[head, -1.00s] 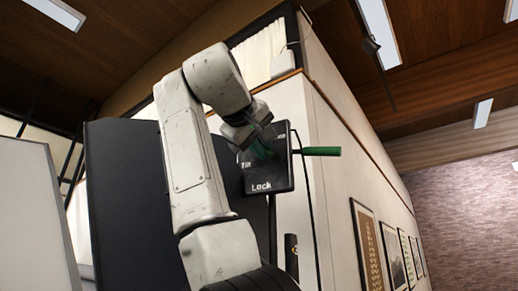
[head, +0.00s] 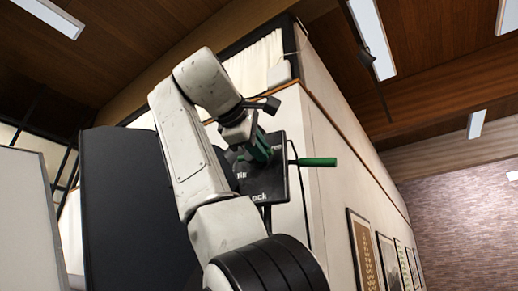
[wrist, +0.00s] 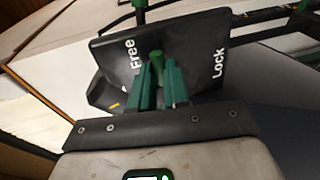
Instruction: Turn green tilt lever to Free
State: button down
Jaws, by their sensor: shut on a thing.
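The tilt lever's black plate (head: 284,183) stands in front of the white wall, with white lettering. In the wrist view the plate (wrist: 185,45) reads "Free" on the left and "Lock" on the right. The green tilt lever (wrist: 157,62) shows between the green fingers of my gripper (wrist: 160,82), just right of the "Free" word. My gripper (head: 262,152) is shut on the lever in front of the plate. In the head view my gripper and arm hide most of the lever and part of the lettering.
A second green handle (head: 316,162) sticks out to the right from behind the plate. A dark upright panel (head: 125,205) stands left of my arm. Framed pictures (head: 365,255) hang on the wall at right.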

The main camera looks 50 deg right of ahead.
jog(key=shift+w, duration=0.1)
dwell(0.4)
jog(key=c, duration=1.3)
grip_release()
jog(key=shift+w, duration=0.1)
jog(key=shift+o, duration=1)
jog(key=shift+f, duration=0.1)
